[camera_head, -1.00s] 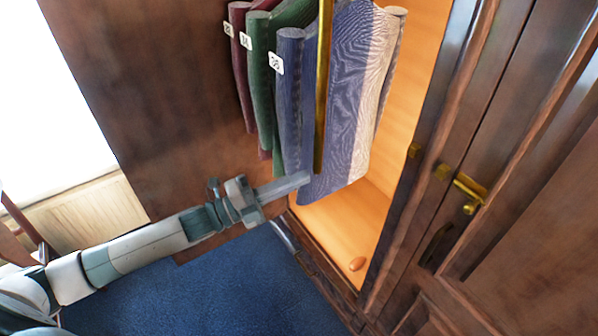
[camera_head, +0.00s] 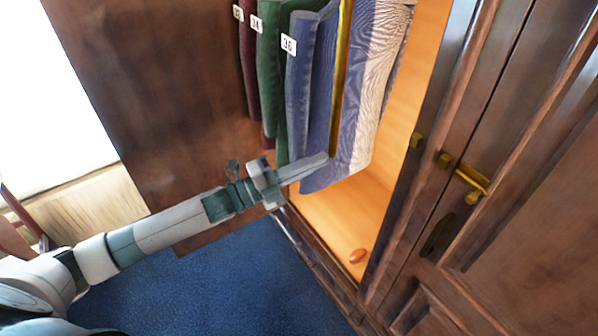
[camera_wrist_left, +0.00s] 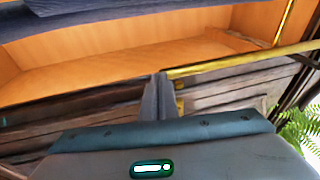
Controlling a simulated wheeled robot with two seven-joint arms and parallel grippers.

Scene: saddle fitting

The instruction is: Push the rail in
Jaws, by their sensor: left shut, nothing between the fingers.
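The rail is a thin brass bar (camera_head: 342,75) that sticks out of the open wardrobe with cloths hanging along it. In the left wrist view the brass bar (camera_wrist_left: 240,60) runs from the fingertips to the right. My left gripper (camera_head: 322,160) is shut and empty, its tips at the rail's near end. In the left wrist view the shut fingertips (camera_wrist_left: 160,78) meet the end of the bar; touching or just apart, I cannot tell. The blue cloth (camera_head: 300,90), green cloth (camera_head: 268,70) and dark red cloth (camera_head: 248,60) hang with number tags. My right gripper is not in view.
A closed door with a brass handle (camera_head: 472,180) stands at right. An open dark door panel (camera_head: 160,110) is at left. Blue carpet (camera_head: 230,285) lies below.

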